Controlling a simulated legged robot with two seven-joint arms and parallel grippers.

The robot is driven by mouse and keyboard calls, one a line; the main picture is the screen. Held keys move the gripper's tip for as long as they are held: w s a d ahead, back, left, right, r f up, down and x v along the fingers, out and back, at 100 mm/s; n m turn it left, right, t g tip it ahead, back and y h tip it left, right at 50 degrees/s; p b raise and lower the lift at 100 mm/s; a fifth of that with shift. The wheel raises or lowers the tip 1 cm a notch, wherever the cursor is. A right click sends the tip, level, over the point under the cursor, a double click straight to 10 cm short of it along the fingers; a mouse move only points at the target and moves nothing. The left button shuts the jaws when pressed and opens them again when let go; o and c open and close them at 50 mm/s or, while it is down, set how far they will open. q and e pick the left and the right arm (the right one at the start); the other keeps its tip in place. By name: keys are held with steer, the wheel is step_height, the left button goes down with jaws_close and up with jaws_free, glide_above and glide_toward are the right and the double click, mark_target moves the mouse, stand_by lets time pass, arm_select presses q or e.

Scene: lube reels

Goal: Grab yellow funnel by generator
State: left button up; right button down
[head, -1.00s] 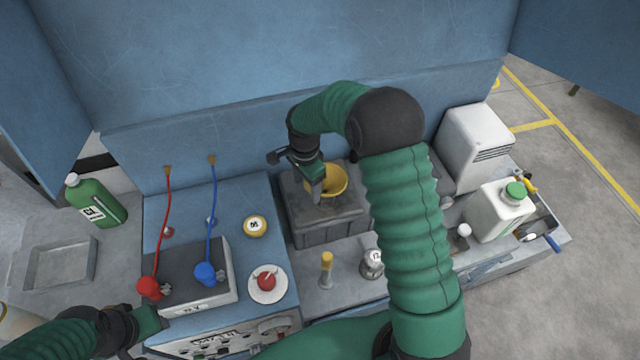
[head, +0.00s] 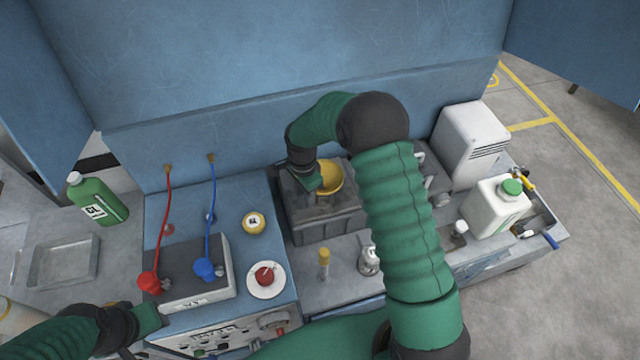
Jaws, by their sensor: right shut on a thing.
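The yellow funnel (head: 330,178) is on top of the dark grey box (head: 325,226) near the back wall, right of the blue cabinet. My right gripper (head: 318,185) is at the funnel's left side and is shut on it. The fingertips are mostly hidden by the gripper body and the dark box behind. My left gripper (head: 150,320) is at the lower left, beside the grey battery-like box with red and blue clamps (head: 190,285); its fingers cannot be made out clearly.
A green bottle (head: 97,200) and a metal tray (head: 60,262) are at the left. A white jug with green cap (head: 495,208) and a white unit (head: 468,143) are at the right. A small yellow-topped bottle (head: 324,265) stands in front of the dark box.

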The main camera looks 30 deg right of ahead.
steer(key=shift+w+r, duration=0.1)
steer(key=shift+r, duration=0.35)
step_height(320, 180, up, 6)
steer(key=b, duration=0.2)
steer(key=s+a+b, duration=0.2)
steer(key=s+a, duration=0.2)
steer(key=s, duration=0.9)
steer(key=shift+s, duration=0.35)
